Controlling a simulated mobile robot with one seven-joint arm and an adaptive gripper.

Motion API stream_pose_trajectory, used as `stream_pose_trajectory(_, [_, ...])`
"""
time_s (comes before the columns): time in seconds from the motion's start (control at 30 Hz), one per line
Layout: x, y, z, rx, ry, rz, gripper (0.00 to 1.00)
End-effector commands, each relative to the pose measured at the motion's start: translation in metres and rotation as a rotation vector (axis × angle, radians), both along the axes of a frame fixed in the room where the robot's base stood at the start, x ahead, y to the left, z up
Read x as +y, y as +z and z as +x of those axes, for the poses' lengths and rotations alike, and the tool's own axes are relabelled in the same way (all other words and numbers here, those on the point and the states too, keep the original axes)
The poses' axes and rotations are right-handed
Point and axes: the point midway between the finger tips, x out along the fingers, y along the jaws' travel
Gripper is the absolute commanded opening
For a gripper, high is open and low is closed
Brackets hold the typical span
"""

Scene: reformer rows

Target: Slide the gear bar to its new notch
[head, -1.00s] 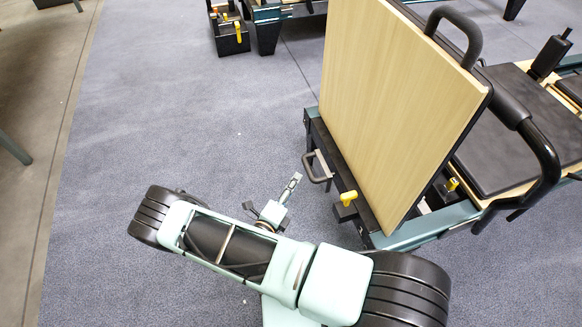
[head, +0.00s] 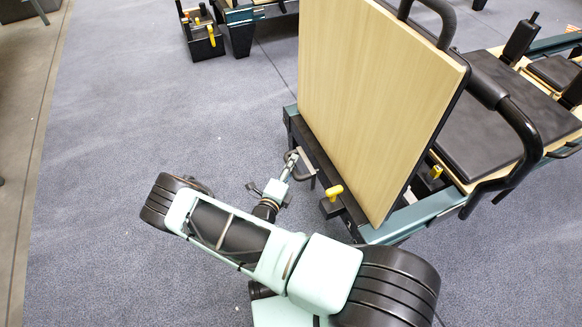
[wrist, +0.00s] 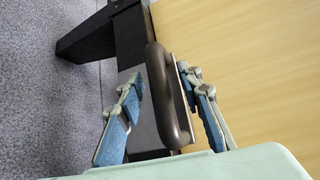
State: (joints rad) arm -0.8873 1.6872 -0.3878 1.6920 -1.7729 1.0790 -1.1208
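The dark U-shaped handle, which I take to be the gear bar's (head: 309,177), sticks out from the near end of the reformer, low beside the upright wooden board. It also shows in the wrist view (wrist: 176,125) as a brown-grey grip. My gripper (head: 291,160) is at this handle, with its far end overlapping it in the head view. In the wrist view my gripper (wrist: 161,82) is open, with a blue-padded finger on either side of the handle. The handle lies nearer the right finger. I cannot tell whether they touch. The bar's notches are not visible.
The tall wooden board (head: 375,100) stands close on the right of my gripper. A yellow knob (head: 334,191) sits on the reformer's end just right of the handle. A black box of tools (head: 203,40) stands far off. Grey carpet (head: 130,110) to the left is clear.

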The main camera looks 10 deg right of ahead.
Motion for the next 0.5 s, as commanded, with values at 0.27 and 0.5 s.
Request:
stream_pose_trajectory(0.27, [0.0001,0.0001,0.0000,0.000,0.000,0.000,0.23])
stream_pose_trajectory(0.5, [0.0002,0.0003,0.0000,0.000,0.000,0.000,0.00])
